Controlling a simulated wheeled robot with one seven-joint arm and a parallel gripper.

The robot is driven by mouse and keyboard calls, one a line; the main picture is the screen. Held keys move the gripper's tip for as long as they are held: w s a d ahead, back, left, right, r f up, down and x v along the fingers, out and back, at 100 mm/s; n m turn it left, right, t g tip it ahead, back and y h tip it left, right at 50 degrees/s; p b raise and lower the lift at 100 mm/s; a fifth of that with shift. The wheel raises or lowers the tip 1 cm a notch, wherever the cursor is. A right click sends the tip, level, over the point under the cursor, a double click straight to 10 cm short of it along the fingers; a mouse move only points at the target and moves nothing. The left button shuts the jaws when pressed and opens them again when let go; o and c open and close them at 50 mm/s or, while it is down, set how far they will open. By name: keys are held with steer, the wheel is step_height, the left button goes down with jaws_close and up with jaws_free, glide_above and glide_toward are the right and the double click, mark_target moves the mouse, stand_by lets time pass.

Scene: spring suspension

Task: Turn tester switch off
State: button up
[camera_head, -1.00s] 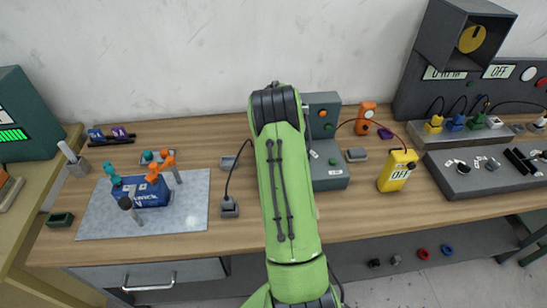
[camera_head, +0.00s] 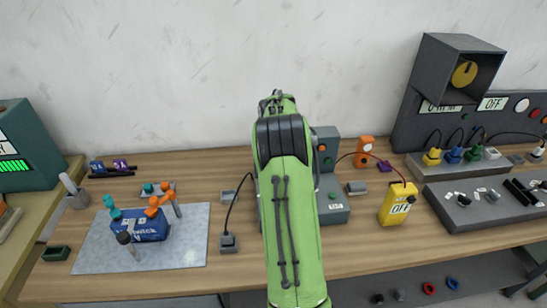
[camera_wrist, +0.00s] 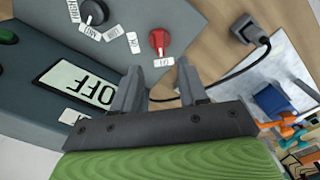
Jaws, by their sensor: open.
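In the wrist view a grey box, seemingly the tester (camera_wrist: 185,15), has a red knob (camera_wrist: 160,40) and a black knob (camera_wrist: 95,12) with small white labels around them. Its display (camera_wrist: 78,85) reads OFF, upside down in this view. My gripper (camera_wrist: 160,88) is open and empty. Its two fingers point toward the panel, with the red knob seen just beyond the gap; I cannot tell the distance. In the head view the grey box (camera_head: 328,145) is mostly hidden behind my green arm, and my gripper is not visible there.
A black cable runs from the box to a plug (camera_head: 228,242). A yellow meter (camera_head: 398,204) and an orange device (camera_head: 364,150) stand to the right. A blue box (camera_head: 147,229) with clamps lies on a grey mat (camera_head: 100,260) at left. A dark panel fills the far right.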

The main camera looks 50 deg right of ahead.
step_height(320, 180, up, 7)
steer(key=shift+f+p, duration=0.15)
steer(key=shift+p, duration=0.3)
